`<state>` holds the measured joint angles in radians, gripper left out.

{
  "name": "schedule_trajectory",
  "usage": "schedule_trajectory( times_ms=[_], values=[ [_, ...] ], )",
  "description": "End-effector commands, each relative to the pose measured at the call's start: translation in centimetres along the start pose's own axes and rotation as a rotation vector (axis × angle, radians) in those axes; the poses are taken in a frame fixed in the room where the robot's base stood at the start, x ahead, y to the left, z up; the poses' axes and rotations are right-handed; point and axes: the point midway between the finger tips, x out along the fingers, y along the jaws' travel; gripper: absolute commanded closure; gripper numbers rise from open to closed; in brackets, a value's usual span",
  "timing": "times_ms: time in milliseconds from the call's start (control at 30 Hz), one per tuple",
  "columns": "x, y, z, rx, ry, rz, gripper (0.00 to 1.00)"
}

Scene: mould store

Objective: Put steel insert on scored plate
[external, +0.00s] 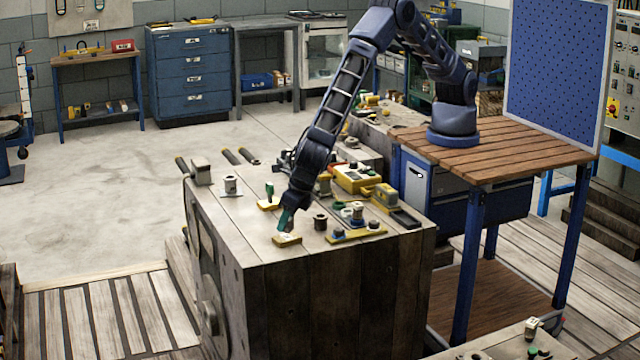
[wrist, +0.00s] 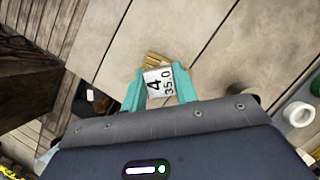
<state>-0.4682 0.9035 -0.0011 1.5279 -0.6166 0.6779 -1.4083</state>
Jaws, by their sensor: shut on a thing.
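My gripper (external: 287,222) points down over the near left part of the wooden block top. In the wrist view its teal fingers (wrist: 158,90) are shut on a small piece with a white face marked "4" and "35.0", which I take as the steel insert (wrist: 158,82). A small yellow plate (external: 287,240) lies directly under the fingertips. Its yellow, lined edge also shows past the insert in the wrist view (wrist: 153,60); I take it as the scored plate. I cannot tell whether insert and plate touch. The fingers hide most of the insert in the external view.
A dark ring-shaped part (external: 320,222) and a yellow tray with small parts (external: 358,236) stand right of the gripper. A yellow base with a green peg (external: 269,200) stands behind it. The block's front edge (external: 330,250) is close.

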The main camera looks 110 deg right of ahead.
Motion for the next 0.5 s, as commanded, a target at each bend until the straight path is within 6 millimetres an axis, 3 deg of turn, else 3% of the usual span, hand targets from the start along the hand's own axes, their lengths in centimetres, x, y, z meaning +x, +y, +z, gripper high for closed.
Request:
schedule_trajectory(
  times_ms=[133,500],
  values=[
    [1.5,0.0,-0.7,-0.001,0.0,0.0,1.0],
    [1.8,0.0,-0.8,-0.001,0.0,0.0,1.0]
  ],
)
